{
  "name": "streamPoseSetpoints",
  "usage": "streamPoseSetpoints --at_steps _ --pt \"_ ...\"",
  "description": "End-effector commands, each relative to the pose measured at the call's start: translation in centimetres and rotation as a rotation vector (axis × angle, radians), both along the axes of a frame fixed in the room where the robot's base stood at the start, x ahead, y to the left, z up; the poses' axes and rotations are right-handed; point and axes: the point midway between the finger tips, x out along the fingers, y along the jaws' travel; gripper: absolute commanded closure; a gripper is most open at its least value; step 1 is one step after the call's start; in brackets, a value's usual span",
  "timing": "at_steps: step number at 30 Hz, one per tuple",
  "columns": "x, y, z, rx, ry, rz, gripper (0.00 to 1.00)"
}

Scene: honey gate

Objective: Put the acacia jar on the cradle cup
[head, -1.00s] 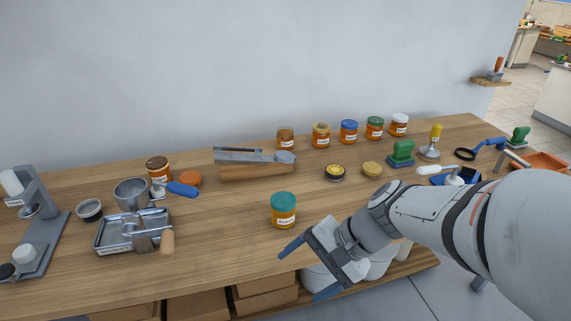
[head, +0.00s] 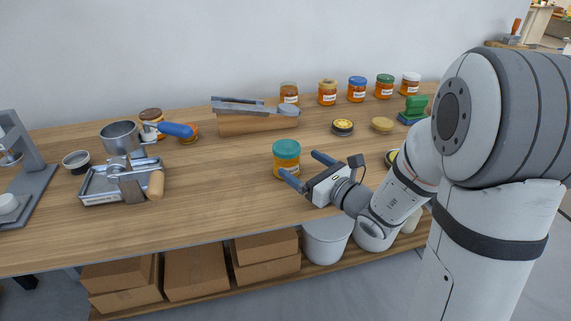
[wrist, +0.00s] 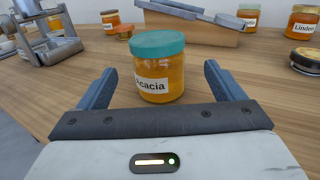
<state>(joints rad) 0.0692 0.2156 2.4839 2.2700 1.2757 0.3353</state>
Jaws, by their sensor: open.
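The acacia jar (head: 286,163) has a teal lid and amber honey and stands upright on the wooden bench. In the wrist view the jar (wrist: 160,80) shows part of its "Acacia" label, facing me. My gripper (head: 306,168) is open and empty, low over the bench on the jar's right in the head view. In the wrist view its two blue fingers (wrist: 158,88) point toward the jar, one on each side, with clear gaps to the glass. I cannot tell for certain which thing is the cradle cup.
A wooden block with metal arms (head: 258,125) lies behind the jar. Several other jars line the back right. Bare bench lies left of the jar.

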Motion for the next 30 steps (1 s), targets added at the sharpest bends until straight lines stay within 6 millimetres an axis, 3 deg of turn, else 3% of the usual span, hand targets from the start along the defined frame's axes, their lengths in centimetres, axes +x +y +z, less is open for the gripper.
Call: streamPoseSetpoints --at_steps 12,21,30 --pt "3.9 4.0 -0.1 -0.001 -0.001 0.003 0.12" --pt "4.3 4.3 0.0 -0.001 0.000 0.000 0.12" --pt "4.3 4.3 0.0 -0.001 -0.001 0.000 0.35"
